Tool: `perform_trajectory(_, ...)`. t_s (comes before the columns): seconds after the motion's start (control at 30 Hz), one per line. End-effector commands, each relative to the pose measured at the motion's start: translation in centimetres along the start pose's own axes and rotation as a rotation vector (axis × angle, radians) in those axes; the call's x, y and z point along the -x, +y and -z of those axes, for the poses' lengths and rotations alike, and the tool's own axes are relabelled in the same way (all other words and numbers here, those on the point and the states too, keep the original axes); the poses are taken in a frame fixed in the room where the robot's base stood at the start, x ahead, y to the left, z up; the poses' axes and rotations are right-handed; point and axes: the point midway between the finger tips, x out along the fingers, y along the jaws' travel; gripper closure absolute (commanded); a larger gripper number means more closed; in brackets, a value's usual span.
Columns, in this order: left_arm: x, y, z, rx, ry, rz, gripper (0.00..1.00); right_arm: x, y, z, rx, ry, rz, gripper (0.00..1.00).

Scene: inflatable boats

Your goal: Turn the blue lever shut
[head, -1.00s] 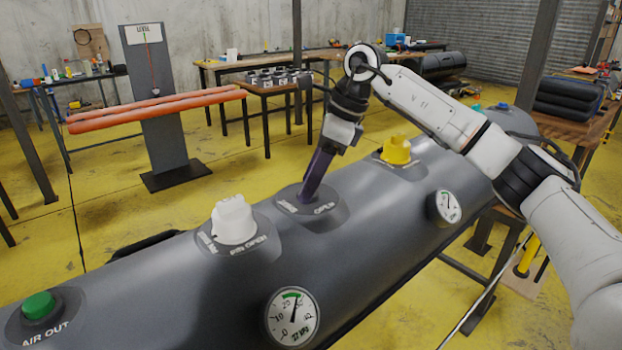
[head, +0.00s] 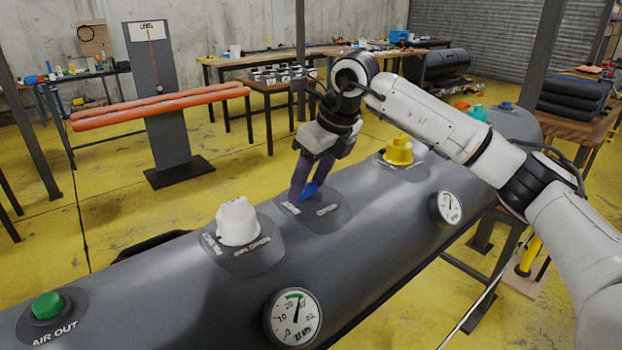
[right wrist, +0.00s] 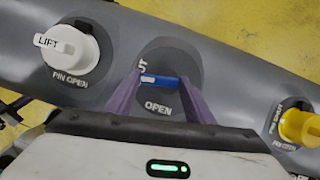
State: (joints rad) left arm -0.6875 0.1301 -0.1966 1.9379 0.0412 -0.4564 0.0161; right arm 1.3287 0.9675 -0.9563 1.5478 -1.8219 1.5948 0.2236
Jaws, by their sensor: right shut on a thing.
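The blue lever (head: 309,190) sits on a round dark pad (head: 330,214) on top of the grey boat tube (head: 190,290). My right gripper (head: 301,193) reaches down over it with purple fingers and is shut on the lever. In the right wrist view the blue lever (right wrist: 165,82) lies crosswise between the two fingertips (right wrist: 161,76). Below it the pad reads OPEN; above left, a partly hidden word ends in UT. My left gripper is not in view.
A white LIFT valve cap (head: 237,222) stands left of the pad and a yellow valve cap (head: 398,151) right of it. A green AIR OUT button (head: 47,305) and two gauges (head: 294,317) (head: 448,208) are on the tube. A level stand (head: 155,100) with orange tubes is behind.

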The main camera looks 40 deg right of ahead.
Motion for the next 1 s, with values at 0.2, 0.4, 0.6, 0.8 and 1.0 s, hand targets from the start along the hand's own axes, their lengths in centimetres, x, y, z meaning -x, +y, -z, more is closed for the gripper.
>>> perform_trajectory(0.2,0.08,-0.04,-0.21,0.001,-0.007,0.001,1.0,0.04,0.13,-0.28,-0.109,-0.002,0.045,0.74)
perform_trajectory(0.4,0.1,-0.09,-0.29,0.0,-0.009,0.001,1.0,-0.01,0.1,-0.36,-0.165,-0.003,0.068,0.74)
perform_trajectory(0.6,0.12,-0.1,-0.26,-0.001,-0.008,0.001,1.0,-0.02,0.08,-0.39,-0.185,-0.003,0.077,0.74)
perform_trajectory(0.8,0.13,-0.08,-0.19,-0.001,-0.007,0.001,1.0,-0.03,0.06,-0.39,-0.187,-0.003,0.077,0.74)
perform_trajectory(1.0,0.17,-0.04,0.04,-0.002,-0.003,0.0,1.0,-0.03,0.06,-0.39,-0.187,-0.003,0.077,0.38)
